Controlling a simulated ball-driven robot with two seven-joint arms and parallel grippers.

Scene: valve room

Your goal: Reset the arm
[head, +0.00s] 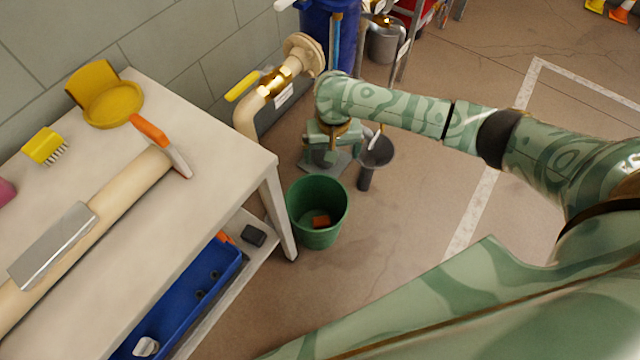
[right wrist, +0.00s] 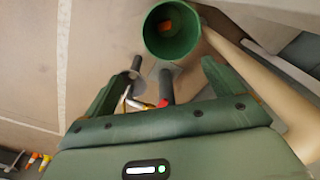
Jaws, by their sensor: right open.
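My right arm reaches in from the right in the head view, in green camouflage. Its gripper (head: 328,140) points down over the floor, just beyond the green bucket and right of the beige pipe. In the right wrist view the two fingers of the right gripper (right wrist: 163,72) are apart, with nothing held between them. The green bucket (right wrist: 172,32) shows past the fingertips there. My left gripper is not in view.
A table (head: 225,140) at left holds a long beige tube, an orange-handled tool and a yellow brush. The green bucket (head: 318,235) stands by its leg. A beige pipe (head: 247,118) with a yellow lever (head: 242,86) is close left of the gripper.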

